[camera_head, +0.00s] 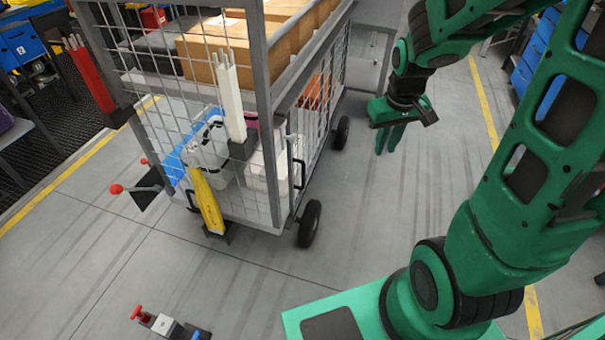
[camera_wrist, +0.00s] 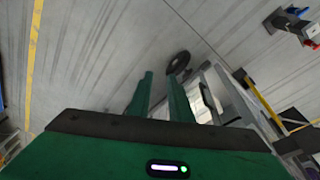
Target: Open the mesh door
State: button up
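A grey wire-mesh cart (camera_head: 265,75) stands left of centre in the head view. Its mesh door (camera_head: 160,128) appears to be the front panel, and it looks closed in its frame. A dark handle (camera_head: 299,173) shows near the cart's front right corner, and another dark handle (camera_head: 192,200) is low on the front. My gripper (camera_head: 388,146) hangs to the right of the cart, pointing down, apart from it. In the wrist view its two green fingers (camera_wrist: 160,78) are spread with nothing between them. Part of the cart shows beside the right finger.
Cardboard boxes (camera_head: 215,60) fill the cart's top, and a white case (camera_head: 207,148) sits lower inside. Black wheels (camera_head: 309,222) stand under its right side. A red-knobbed lever (camera_head: 117,189) sticks out at left. Grey floor in front and right of the cart is mostly clear.

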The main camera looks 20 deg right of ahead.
jog(key=w+a+f+n+t, duration=0.1)
jog(key=w+a+f+n, duration=0.2)
jog(key=w+a+f, duration=0.5)
jog(key=n+t+y, duration=0.1)
jog(key=n+y, duration=0.1)
jog(key=y, duration=0.1)
send_near(304, 171)
jog(key=f, duration=0.1)
jog(key=x, duration=1.1)
jog(key=shift+w, duration=0.25)
jog(key=shift+h, duration=0.3)
grip_shut()
